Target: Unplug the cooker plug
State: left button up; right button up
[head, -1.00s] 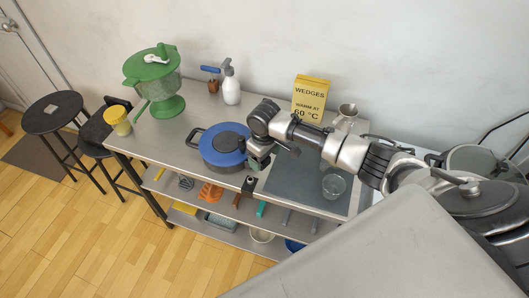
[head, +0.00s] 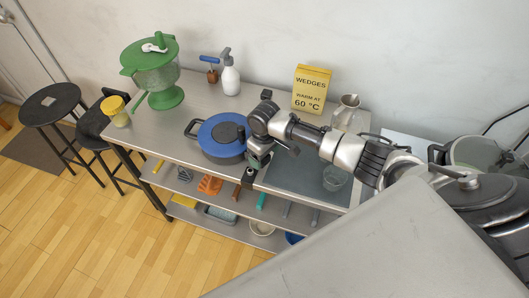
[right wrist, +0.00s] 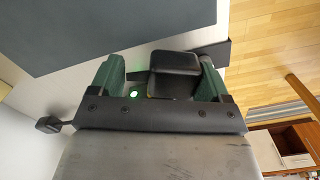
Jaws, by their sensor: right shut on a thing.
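The blue cooker (head: 222,146) with a dark lid sits near the table's front edge. My right gripper (head: 257,162) is just right of it, pointing down at the front edge. In the right wrist view, a black block, apparently the plug (right wrist: 173,64), sits between the green fingers of my right gripper (right wrist: 160,76), which is shut on it. A dark socket-like piece (head: 248,179) hangs at the table's front edge, just below the gripper. Whether the plug is still seated in it is hidden. My left gripper is out of view.
A grey mat (head: 300,177) lies right of the cooker, with a glass (head: 334,178) on it. Shelves below hold several utensils.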

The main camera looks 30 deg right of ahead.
jog(key=shift+f, duration=0.3)
jog(key=shift+s+f, duration=0.1)
jog(key=shift+f, duration=0.2)
dwell(0.5)
jog(key=o, duration=0.7)
jog(key=shift+o, duration=0.6)
jog(key=shift+f, duration=0.1)
jog(key=shift+s, duration=0.1)
jog(key=shift+p, duration=0.45)
jog(key=o, duration=0.3)
jog(key=shift+r, duration=0.2)
